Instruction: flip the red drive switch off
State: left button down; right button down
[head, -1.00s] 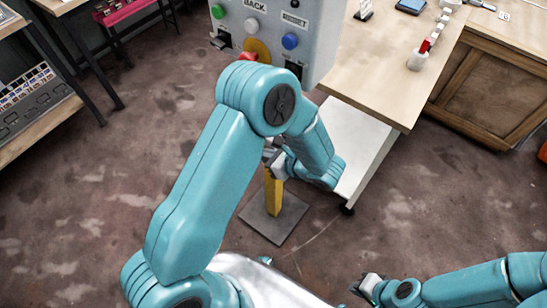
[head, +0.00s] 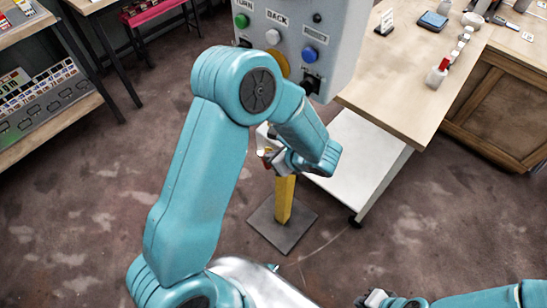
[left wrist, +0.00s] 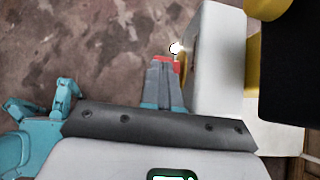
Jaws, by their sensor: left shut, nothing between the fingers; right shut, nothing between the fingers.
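My left gripper (head: 266,156) is shut and empty beside a pale box side under the control panel, partly hidden by my arm. A small red part shows at its tips in the head view. In the left wrist view the shut grey fingers (left wrist: 165,82) point at a red part (left wrist: 166,58), which looks like the red switch. A small white knob (left wrist: 177,48) and a yellow disc edge (left wrist: 184,70) sit beside it on the pale box (left wrist: 215,75). I cannot tell whether the fingers touch the red part. My right gripper (head: 374,298) is shut and empty at the bottom edge.
The grey control panel (head: 335,35) carries green, white and blue buttons and a yellow disc (head: 281,65). A yellow post (head: 284,200) stands on a dark floor plate. A wooden table (head: 400,95) is at right, a shelf at left. Floor between is clear.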

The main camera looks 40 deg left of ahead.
pick_arm(q)
jog(key=shift+s+a, duration=0.1)
jog(key=shift+r+p, duration=0.5)
jog(key=shift+r, duration=0.45)
pick_arm(e)
jog(key=shift+r, duration=0.55)
jog(key=shift+s, duration=0.1)
pick_arm(q)
jog(key=shift+d, duration=0.2)
